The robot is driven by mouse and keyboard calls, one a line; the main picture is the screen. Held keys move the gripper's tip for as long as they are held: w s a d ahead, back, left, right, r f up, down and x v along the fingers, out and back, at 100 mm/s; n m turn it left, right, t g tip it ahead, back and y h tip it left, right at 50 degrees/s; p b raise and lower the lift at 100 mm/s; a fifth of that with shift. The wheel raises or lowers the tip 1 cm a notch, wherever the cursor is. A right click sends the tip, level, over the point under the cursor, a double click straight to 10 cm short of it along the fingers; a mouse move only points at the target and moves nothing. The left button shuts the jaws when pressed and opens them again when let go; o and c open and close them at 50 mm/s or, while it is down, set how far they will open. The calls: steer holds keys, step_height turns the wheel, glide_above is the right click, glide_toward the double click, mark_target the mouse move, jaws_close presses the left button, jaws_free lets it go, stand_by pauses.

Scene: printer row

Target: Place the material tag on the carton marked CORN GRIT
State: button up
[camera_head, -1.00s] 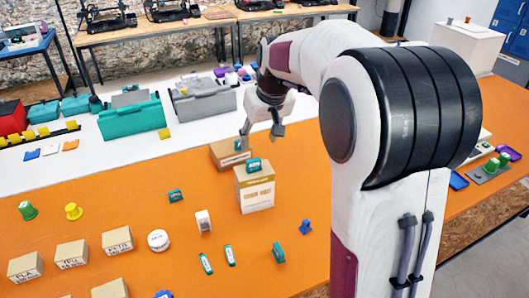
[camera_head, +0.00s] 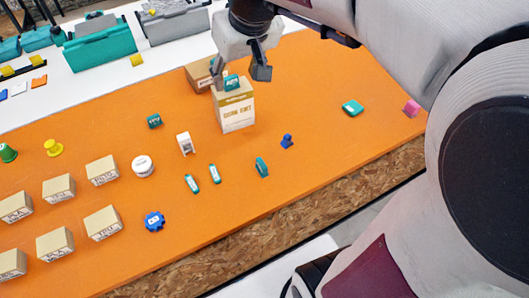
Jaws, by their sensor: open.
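The carton marked CORN GRIT (camera_head: 236,114) stands upright on the orange table. A teal tag with a pale label (camera_head: 232,83) rests on its top. My gripper (camera_head: 239,77) is at the carton's top, fingers spread, with the tag showing between them and nothing visibly clamped. One finger is by the carton's left top edge, the other to the right of the tag. I cannot tell whether a finger touches the tag or carton.
A lower brown carton (camera_head: 199,78) stands close behind on the left. Other teal pieces lie on the table (camera_head: 154,121), (camera_head: 262,167), (camera_head: 352,108). A white cube (camera_head: 185,144) and a blue piece (camera_head: 287,141) stand in front. Orange surface is free right of the carton.

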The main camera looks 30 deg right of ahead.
steer(key=s+a+f, duration=0.2)
steer(key=s, duration=0.7)
steer(key=s+a+f, duration=0.1)
steer(key=s+f, duration=0.1)
steer(key=s, duration=0.8)
steer(key=shift+s+a+t, duration=0.15)
steer(key=shift+a+t, duration=0.15)
steer(key=shift+a, duration=0.05)
